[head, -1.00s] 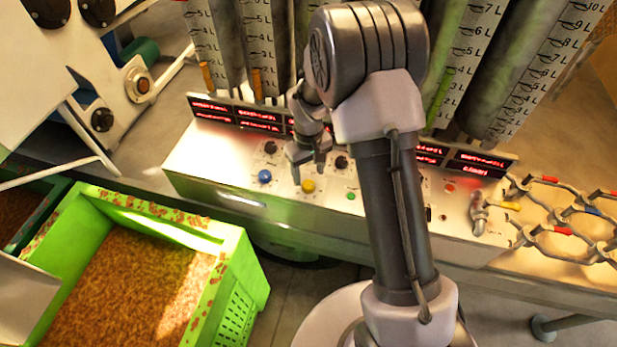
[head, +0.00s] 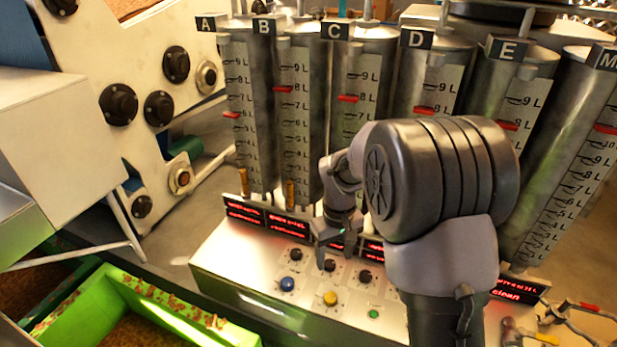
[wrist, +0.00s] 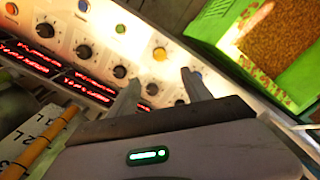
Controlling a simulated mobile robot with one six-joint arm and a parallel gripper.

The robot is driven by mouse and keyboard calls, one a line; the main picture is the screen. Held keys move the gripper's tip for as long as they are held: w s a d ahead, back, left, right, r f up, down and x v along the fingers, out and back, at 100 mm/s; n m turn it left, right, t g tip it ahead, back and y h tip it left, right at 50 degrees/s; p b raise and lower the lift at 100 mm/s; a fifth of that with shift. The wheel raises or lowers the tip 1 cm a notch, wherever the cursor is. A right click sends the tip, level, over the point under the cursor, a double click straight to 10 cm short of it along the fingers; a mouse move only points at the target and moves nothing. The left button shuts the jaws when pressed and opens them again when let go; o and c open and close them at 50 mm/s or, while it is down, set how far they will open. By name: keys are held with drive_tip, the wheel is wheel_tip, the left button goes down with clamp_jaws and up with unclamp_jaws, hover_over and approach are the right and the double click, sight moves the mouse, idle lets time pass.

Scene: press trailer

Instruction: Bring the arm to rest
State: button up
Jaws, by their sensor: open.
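My gripper (head: 337,255) is above the control panel (head: 235,255), in front of the tall cylinders. Its two fingers are apart with nothing between them. In the wrist view my gripper (wrist: 160,88) points over the panel's black knobs and a yellow button (wrist: 160,54). In the head view the yellow button (head: 330,298) and a blue button (head: 288,284) lie just below the fingers. I cannot tell the exact gap between the fingertips and the panel. My arm reaches up from the lower right and hides part of the panel.
Tall cylinders with litre scales, such as the one marked A (head: 240,110), stand behind the panel. A green crate (head: 150,300) is at the lower left. A white machine with black knobs (head: 118,104) stands at the left. Valve handles (head: 570,312) are at the lower right.

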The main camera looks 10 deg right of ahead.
drive_tip(key=s+a+r+m+t+y+b, duration=0.1)
drive_tip(key=s+r+m+t+b, duration=0.1)
drive_tip(key=s+r+b, duration=0.45)
drive_tip(key=s+a+r+m+t+b, duration=0.1)
drive_tip(key=s+r+m+t+b, duration=0.15)
drive_tip(key=s, duration=0.65)
drive_tip(key=s+a+f+m+t+y+b, duration=0.1)
drive_tip(key=s+f+m+b, duration=0.2)
drive_tip(key=s, duration=0.5)
drive_tip(key=shift+s+a, duration=0.35)
drive_tip(key=shift+s, duration=0.05)
